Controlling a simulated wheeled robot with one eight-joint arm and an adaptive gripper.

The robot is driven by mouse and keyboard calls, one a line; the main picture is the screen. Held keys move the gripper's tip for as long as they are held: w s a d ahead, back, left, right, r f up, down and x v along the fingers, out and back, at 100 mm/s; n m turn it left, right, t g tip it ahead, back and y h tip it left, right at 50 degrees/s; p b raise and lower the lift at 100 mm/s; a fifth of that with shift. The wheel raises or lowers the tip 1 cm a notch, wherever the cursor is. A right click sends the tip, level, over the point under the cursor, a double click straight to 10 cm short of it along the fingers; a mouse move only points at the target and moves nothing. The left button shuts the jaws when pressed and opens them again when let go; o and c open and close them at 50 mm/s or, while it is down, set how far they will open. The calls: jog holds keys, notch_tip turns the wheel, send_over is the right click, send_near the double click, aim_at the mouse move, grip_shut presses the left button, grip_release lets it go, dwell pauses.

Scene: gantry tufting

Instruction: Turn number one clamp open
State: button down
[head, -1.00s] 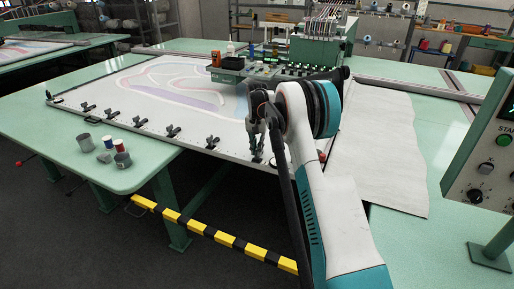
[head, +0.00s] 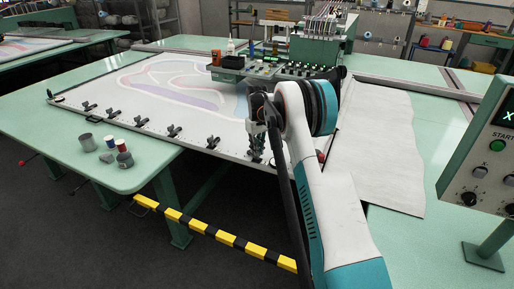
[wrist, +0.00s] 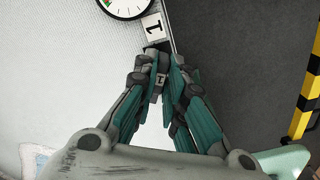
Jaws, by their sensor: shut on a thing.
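The number one clamp shows in the wrist view as a small grey piece (wrist: 161,78) between my fingers, beside a white label (wrist: 153,26) reading 1. My gripper (wrist: 163,62) is shut on it at the edge of the pale cloth frame. In the head view my gripper (head: 257,150) points down at the front edge of the frame (head: 190,138). There the clamp is mostly hidden by my fingers. The clamp's exact lever angle cannot be told.
Several other black clamps, one nearest at the left (head: 212,142), line the frame's front edge. A round gauge (wrist: 127,6) lies just beyond the label. Spools (head: 122,146) stand on the green table. A yellow-black bar (head: 215,234) runs below; a control panel (head: 486,165) stands right.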

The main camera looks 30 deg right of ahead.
jog(key=n, duration=0.5)
jog(key=shift+n+p, duration=0.35)
jog(key=shift+n, duration=0.05)
dwell(0.4)
jog(key=c, duration=1.7)
grip_release()
jog(key=shift+o, duration=0.2)
notch_tip(320, 180, up, 12)
